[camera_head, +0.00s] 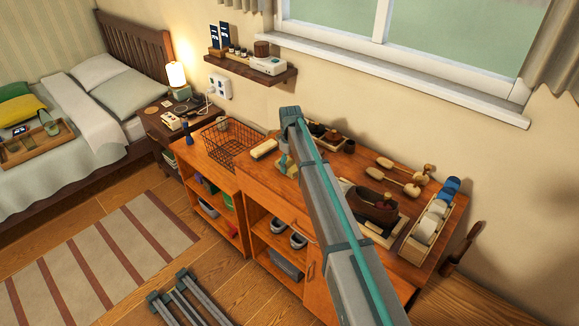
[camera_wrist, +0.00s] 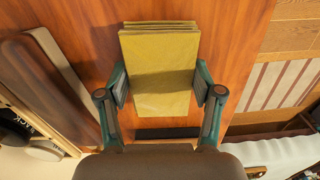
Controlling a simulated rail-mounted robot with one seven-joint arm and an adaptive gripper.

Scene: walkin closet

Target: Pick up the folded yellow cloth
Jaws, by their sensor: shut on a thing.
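The folded yellow cloth (camera_wrist: 160,75) lies between my gripper's two fingers in the wrist view, with its folded layers showing at the top edge. My gripper (camera_wrist: 160,92) is shut on it, one finger pad against each long side.
A wire basket (camera_head: 226,142) stands left of the cloth. To the right are wooden shoe trees (camera_head: 398,178), a brown shoe (camera_head: 370,204) and a crate of rolls (camera_head: 432,222). A wooden brush-like piece (camera_wrist: 45,85) is left in the wrist view. A wall shelf (camera_head: 250,70) hangs above.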

